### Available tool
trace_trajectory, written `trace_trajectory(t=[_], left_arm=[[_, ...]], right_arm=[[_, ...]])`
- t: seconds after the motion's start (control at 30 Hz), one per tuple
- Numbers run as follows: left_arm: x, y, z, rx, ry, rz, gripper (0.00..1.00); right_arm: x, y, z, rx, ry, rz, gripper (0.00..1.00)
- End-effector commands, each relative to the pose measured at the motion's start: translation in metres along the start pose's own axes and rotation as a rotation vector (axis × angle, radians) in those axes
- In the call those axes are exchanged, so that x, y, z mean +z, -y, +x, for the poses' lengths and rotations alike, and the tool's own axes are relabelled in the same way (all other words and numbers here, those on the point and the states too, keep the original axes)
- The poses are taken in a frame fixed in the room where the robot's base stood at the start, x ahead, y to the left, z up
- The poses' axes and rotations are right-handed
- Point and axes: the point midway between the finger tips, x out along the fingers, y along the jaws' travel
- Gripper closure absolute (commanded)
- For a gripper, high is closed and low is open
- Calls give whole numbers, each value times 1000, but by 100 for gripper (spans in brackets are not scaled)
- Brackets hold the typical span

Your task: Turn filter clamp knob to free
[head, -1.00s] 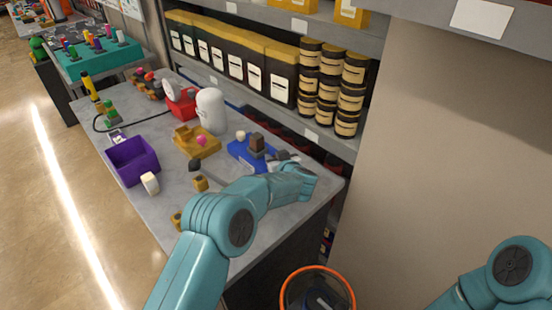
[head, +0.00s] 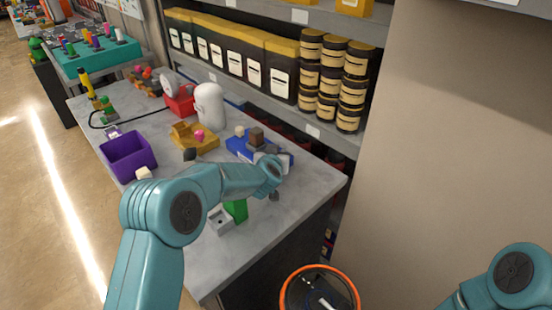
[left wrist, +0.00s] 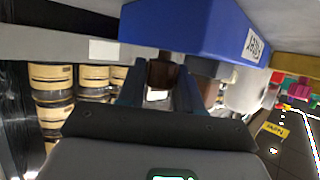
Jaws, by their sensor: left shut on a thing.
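A blue base (head: 238,144) stands toward the back right of the grey workbench, with a brown block-shaped knob (head: 256,136) on it. My left gripper (head: 268,150) reaches over the bench to this base, and its fingers are partly hidden by my wrist. In the left wrist view the blue base (left wrist: 200,28) hangs across the top, and the brown knob (left wrist: 161,75) sits between the two fingers of my left gripper (left wrist: 158,94), which is shut on it. The knob's turn angle is hard to tell. My right arm shows only at the lower right; its gripper is out of view.
A yellow fixture with a pink knob (head: 199,136), a white canister (head: 209,106), a red box (head: 180,102) and a purple bin (head: 128,157) stand to the left. A green block (head: 236,210) and grey box (head: 220,221) lie near the front. Shelf jars (head: 327,82) stand behind.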

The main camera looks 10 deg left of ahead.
Motion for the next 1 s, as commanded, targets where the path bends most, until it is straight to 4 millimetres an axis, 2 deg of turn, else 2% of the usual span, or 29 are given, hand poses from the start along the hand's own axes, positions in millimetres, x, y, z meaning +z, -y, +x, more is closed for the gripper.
trace_trajectory(t=[0.13,0.57,0.6,0.63,0.67,1.0], left_arm=[[1,0,0,29,0,12,96],[0,0,0,39,0,16,96],[0,0,0,39,0,15,59],[-1,0,0,39,0,15,49],[-1,0,0,39,0,15,44],[0,0,-3,38,0,16,44]], right_arm=[[0,-2,6,0,0,0,57],[0,-2,6,0,0,0,57],[0,-2,6,0,0,0,57],[0,-2,6,0,0,0,57],[0,-2,6,0,0,0,57],[0,-3,7,0,0,0,57]])
